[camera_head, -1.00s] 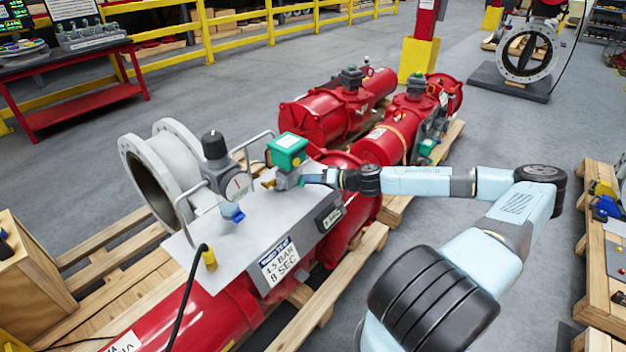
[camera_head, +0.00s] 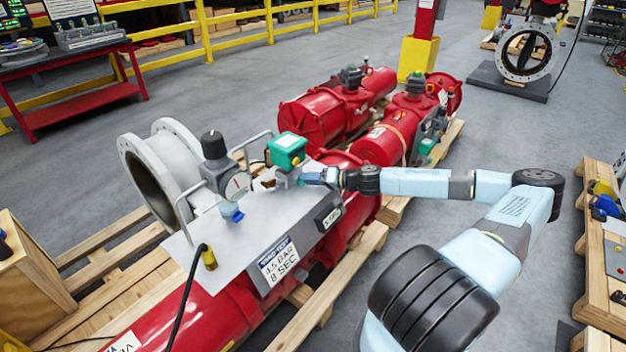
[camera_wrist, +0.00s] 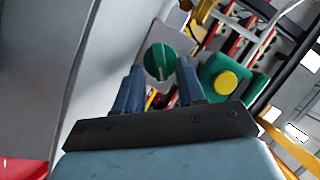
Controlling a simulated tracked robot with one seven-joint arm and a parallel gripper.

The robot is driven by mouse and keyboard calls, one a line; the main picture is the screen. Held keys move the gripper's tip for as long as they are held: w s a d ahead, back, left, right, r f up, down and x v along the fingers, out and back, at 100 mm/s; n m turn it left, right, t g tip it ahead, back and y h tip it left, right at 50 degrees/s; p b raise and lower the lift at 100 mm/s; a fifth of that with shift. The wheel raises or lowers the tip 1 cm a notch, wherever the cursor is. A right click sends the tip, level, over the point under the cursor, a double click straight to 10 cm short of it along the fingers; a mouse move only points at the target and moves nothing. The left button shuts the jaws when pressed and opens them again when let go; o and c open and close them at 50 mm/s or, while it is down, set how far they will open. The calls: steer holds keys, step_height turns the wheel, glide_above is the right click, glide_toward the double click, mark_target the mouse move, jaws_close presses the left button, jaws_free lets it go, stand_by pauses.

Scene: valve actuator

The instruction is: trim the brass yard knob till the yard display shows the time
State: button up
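My gripper (camera_wrist: 160,72) is open in the wrist view, one finger on each side. A round green knob (camera_wrist: 160,62) with a white pointer shows between and beyond the fingertips, with gaps visible on both sides. In the head view my gripper (camera_head: 312,179) reaches in from the right beside the green-topped block (camera_head: 287,150). A small brass-coloured part (camera_head: 268,184) sits to the left of it. A brass part (camera_wrist: 203,12) also shows at the wrist view's top. A small dark box (camera_head: 328,217) with a pale face, possibly the display, is on the plate's side; its reading is illegible.
A grey plate (camera_head: 225,250) on the red actuator carries a gauge (camera_head: 238,186), a blue knob (camera_head: 232,211) and a sign reading 4.5 BAR, 8 SEC (camera_head: 278,260). In the wrist view a green block with a yellow disc (camera_wrist: 225,82) stands right of the fingers.

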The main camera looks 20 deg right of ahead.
steer(key=shift+d, duration=0.1)
steer(key=v, duration=1.3)
steer(key=shift+s+d, duration=0.2)
steer(key=shift+d, duration=0.1)
steer(key=shift+c, duration=0.3)
